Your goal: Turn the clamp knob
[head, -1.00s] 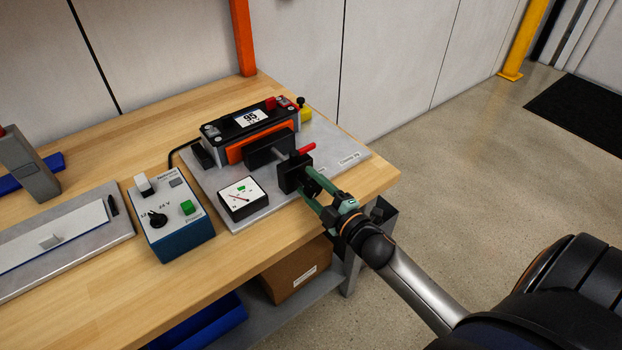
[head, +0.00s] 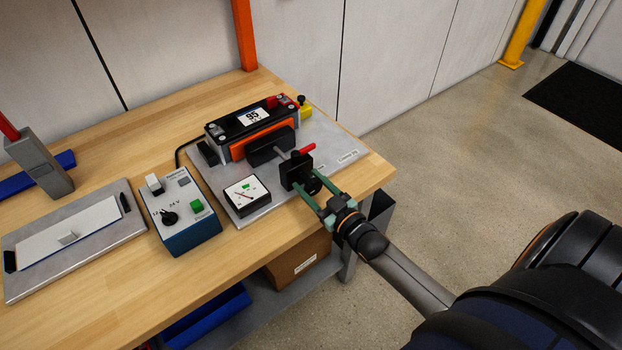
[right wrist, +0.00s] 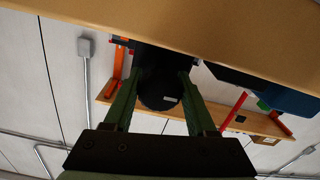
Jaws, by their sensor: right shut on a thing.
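The clamp knob (head: 312,185) is a dark round knob on the front of a black clamp block (head: 294,169) with a red lever. My right gripper (head: 312,189) has its green fingers on either side of the knob and is shut on it. In the right wrist view the knob (right wrist: 160,92) sits between the two fingers (right wrist: 158,88). A black pressure pad (head: 268,147) on the clamp's rod stands against the orange-striped module (head: 262,117), whose screen reads 95. A dial gauge (head: 246,194) with a red needle lies left of the clamp. My left gripper is not in view.
The clamp stands on a grey plate (head: 338,147) near the bench's (head: 109,310) right corner. A blue power box (head: 181,222) and a second grey plate (head: 126,243) lie to the left. A cardboard box (head: 298,262) sits on the shelf below. Open floor lies right.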

